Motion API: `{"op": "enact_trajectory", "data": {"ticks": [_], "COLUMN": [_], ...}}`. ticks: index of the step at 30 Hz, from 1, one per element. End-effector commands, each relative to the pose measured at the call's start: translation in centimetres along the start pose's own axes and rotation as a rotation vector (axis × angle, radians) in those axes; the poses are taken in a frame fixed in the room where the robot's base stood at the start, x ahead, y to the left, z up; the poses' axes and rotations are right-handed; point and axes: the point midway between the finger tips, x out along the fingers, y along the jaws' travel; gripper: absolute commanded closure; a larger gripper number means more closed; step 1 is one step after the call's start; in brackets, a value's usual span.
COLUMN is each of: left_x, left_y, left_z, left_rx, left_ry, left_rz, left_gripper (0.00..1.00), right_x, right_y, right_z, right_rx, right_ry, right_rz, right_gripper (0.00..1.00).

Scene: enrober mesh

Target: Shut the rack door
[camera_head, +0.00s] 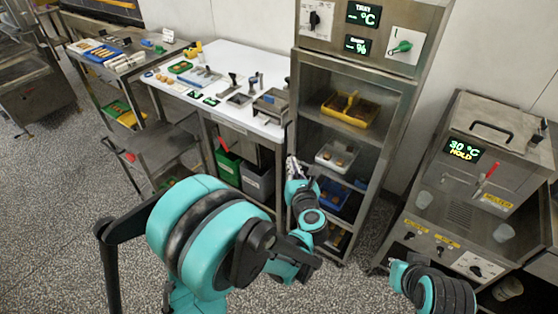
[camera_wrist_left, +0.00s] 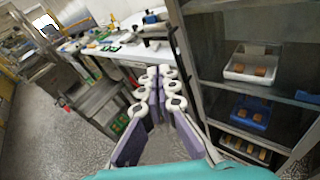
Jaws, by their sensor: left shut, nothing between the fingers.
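The rack (camera_head: 408,105) is a tall metal cabinet right of the white table, with trays on its shelves. A metal-framed front with a clear pane (camera_head: 345,65) seems to lie across its opening; I cannot tell whether this door is fully flush. In the left wrist view the rack's frame (camera_wrist_left: 190,75) runs down just right of my fingers. My left gripper (camera_head: 293,170) is shut and empty, close to the rack's left front edge; contact cannot be told. Its fingers also show in the left wrist view (camera_wrist_left: 158,90).
The rack holds a yellow tray (camera_head: 350,110), a white tray (camera_head: 337,157) and a blue tray (camera_head: 334,195). The white table (camera_head: 225,62) with small tools stands to the left. A machine (camera_head: 500,130) with a lit display stands to the right. The speckled floor in front is open.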

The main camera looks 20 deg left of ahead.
Motion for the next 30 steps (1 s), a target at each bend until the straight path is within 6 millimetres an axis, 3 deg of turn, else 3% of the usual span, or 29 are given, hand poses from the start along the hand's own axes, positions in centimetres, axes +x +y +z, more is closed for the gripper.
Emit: {"op": "enact_trajectory", "data": {"ticks": [1, 3, 6, 11, 24, 30], "left_x": [0.0, -0.1, -0.1, 1.6, 10.5, 12.9], "left_y": [-0.3, -0.3, -0.2, 0.0, 0.6, 0.9], "left_z": [-2.2, -4.4, -5.8, -6.3, -7.4, -6.9], "left_rx": [-0.066, -0.133, -0.176, -0.182, -0.18, -0.179], "left_ry": [0.051, 0.105, 0.142, 0.146, 0.144, 0.144], "left_rz": [0.023, 0.053, 0.076, 0.08, 0.08, 0.078], "left_gripper": [1.0, 1.0, 1.0, 1.0, 1.0, 1.0], "right_x": [0.1, 0.1, 0.2, 0.6, 2.5, 3.0], "right_y": [0.0, 0.0, 0.0, 0.0, 0.0, 0.0], "right_z": [0.1, 0.1, 0.1, 0.4, 1.8, 2.1], "right_rx": [0.0, 0.0, 0.0, 0.0, 0.001, 0.001], "right_ry": [0.0, 0.0, 0.0, 0.0, 0.0, 0.0], "right_rz": [0.0, 0.0, 0.0, 0.0, 0.0, 0.0], "right_gripper": [1.0, 1.0, 1.0, 1.0, 1.0, 1.0]}}
